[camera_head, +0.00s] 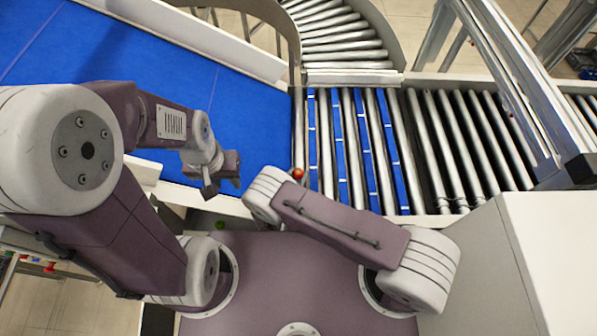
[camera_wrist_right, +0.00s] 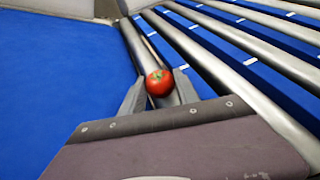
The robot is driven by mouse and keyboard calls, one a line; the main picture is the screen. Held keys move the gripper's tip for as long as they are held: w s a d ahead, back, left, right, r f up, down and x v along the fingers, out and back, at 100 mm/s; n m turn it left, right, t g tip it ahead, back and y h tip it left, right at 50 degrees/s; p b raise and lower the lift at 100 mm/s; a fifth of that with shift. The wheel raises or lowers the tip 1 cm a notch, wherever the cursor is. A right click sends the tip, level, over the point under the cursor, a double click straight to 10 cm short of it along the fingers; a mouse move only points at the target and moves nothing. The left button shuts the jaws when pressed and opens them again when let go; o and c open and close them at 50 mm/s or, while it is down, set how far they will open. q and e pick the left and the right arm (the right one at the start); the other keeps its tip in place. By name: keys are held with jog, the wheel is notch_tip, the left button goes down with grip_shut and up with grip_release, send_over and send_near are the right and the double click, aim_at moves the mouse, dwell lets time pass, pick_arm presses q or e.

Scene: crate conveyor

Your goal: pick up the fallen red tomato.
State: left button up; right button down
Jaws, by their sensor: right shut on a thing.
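The red tomato (camera_wrist_right: 159,83) sits between the two fingers of my right gripper (camera_wrist_right: 160,92) in the right wrist view. The fingers are shut on it, one on each side. In the head view the tomato (camera_head: 298,173) is a small red spot by the near end of the gap between the blue belt and the rollers; my right arm hides the right gripper there. My left gripper (camera_head: 221,185) hangs over the near edge of the blue belt, and its fingers are too small and dark to judge.
The blue conveyor belt (camera_head: 240,120) lies left, with a pale side rail. Metal rollers with blue strips (camera_head: 355,150) lie right, and a curved roller section (camera_head: 335,40) is behind. A small green thing (camera_head: 220,224) lies near my base. A white box (camera_head: 560,250) stands right.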

aim_at(297, 172)
jog(key=shift+w+a+f, duration=0.15)
jog(key=shift+w, duration=0.45)
jog(key=r, duration=0.3)
jog(key=r+b, duration=0.1)
jog(key=r, duration=0.5)
jog(key=shift+s+r, duration=0.1)
jog(key=shift+s, duration=0.15)
jog(key=shift+w+r, duration=0.1)
jog(key=shift+r, duration=0.25)
pick_arm(q)
jog(key=shift+w+a+f, duration=0.1)
jog(key=shift+w+f, duration=0.15)
jog(key=shift+f, duration=0.2)
jog(key=shift+w+a+f, duration=0.1)
jog(key=shift+w+f, duration=0.15)
jog(key=shift+f, duration=0.2)
pick_arm(e)
jog(key=shift+r, duration=0.1)
